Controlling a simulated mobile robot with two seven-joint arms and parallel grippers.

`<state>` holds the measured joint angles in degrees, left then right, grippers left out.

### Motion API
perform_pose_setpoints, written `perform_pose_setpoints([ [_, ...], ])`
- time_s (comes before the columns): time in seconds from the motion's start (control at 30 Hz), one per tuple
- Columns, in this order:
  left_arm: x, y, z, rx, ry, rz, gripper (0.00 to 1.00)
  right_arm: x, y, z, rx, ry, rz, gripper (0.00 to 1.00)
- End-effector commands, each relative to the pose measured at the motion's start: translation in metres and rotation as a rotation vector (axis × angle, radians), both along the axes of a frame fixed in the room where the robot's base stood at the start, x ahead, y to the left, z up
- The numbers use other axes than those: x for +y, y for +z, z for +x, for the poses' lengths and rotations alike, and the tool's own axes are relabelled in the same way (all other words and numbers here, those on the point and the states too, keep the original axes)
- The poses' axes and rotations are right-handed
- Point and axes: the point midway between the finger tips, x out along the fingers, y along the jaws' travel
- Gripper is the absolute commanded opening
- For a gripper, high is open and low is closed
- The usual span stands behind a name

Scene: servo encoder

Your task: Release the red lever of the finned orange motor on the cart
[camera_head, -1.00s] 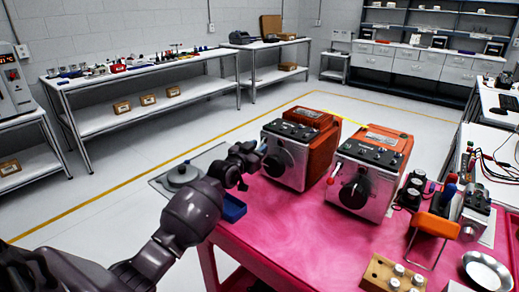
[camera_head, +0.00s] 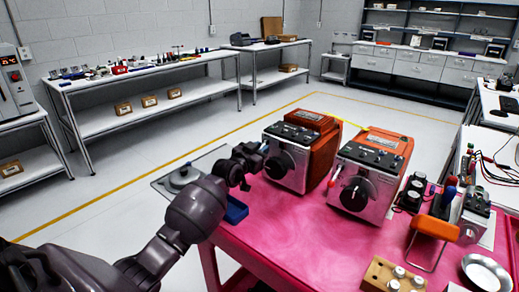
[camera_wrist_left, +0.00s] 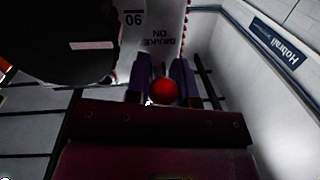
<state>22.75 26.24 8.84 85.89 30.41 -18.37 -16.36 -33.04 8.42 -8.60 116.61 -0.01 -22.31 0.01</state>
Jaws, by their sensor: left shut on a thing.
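The left orange motor (camera_head: 318,124) with a grey front face and a black dial (camera_head: 279,163) stands on the pink cart (camera_head: 290,228). My left gripper (camera_head: 262,148) is at the left edge of its front face. In the left wrist view my gripper (camera_wrist_left: 160,80) is shut with a red lever knob (camera_wrist_left: 163,92) between its fingers. A panel (camera_wrist_left: 162,35) marked "BRAKE ON" and "90" shows upside down behind it. In the head view the gripper hides this lever. My right gripper is not in view.
A second orange motor (camera_head: 383,148) with its own red knob (camera_head: 331,183) stands to the right. A blue tray (camera_head: 235,209) lies below my gripper. Black parts, an orange-handled tool (camera_head: 436,227), a wooden block (camera_head: 380,274) and a metal bowl (camera_head: 486,271) crowd the right side. The cart's front middle is clear.

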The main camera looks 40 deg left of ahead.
Motion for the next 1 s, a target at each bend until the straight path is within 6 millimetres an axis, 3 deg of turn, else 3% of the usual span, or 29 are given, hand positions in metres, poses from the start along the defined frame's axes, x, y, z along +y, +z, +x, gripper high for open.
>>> perform_pose_setpoints([
  [0.33,0.001,0.016,-0.002,0.161,0.000,0.013,0.00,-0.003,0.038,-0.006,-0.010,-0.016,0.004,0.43],
  [0.73,0.001,0.019,-0.004,0.419,0.001,0.034,0.00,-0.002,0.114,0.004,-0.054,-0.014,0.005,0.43],
  [0.83,0.001,0.020,-0.003,0.483,0.001,0.039,0.00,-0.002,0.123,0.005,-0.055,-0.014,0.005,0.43],
  [1.0,0.001,0.022,-0.003,0.595,0.000,0.049,0.00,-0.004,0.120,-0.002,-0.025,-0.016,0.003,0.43],
])
